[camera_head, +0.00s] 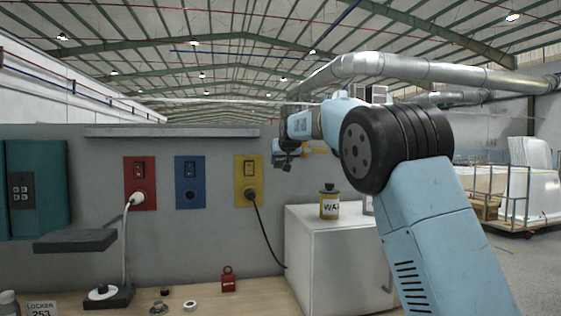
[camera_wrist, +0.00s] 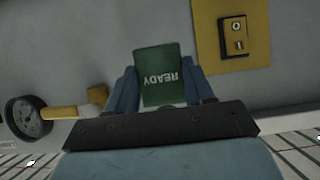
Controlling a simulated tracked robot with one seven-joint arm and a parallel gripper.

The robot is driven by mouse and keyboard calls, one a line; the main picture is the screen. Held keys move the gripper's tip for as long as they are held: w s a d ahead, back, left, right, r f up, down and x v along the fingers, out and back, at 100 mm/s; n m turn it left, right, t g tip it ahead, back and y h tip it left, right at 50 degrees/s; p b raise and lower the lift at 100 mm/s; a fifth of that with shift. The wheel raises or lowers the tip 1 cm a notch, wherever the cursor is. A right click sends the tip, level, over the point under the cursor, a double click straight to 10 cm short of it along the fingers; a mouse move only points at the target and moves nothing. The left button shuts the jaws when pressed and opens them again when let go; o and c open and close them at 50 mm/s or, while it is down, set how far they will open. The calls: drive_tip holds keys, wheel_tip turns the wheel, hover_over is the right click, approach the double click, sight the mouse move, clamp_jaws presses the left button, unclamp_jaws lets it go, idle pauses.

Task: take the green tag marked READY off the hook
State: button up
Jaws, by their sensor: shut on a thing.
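The green tag (camera_wrist: 166,75) with READY in white letters sits between the two blue fingers of my gripper (camera_wrist: 165,88) in the wrist view. The lettering appears upside down. My gripper is shut on the tag. In the head view my gripper (camera_head: 281,152) is up near the grey wall panel, right of the yellow socket plate and above the white cabinet. The hook cannot be made out in either view, so I cannot tell whether the tag still hangs on it.
A yellow plate (camera_wrist: 232,40) and a gauge (camera_wrist: 27,117) with a yellow fitting are close by. Below stand a white cabinet (camera_head: 338,255) and a WAX bottle (camera_head: 329,207). A black cable (camera_head: 261,232) hangs from the yellow socket. A red padlock (camera_head: 228,285) is on the bench.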

drive_tip(key=shift+s+d, duration=0.2)
drive_tip(key=shift+s, duration=0.55)
drive_tip(key=shift+s+d, duration=0.2)
drive_tip(key=shift+s, duration=0.5)
drive_tip(key=shift+s+d, duration=0.2)
drive_tip(key=shift+s, duration=0.55)
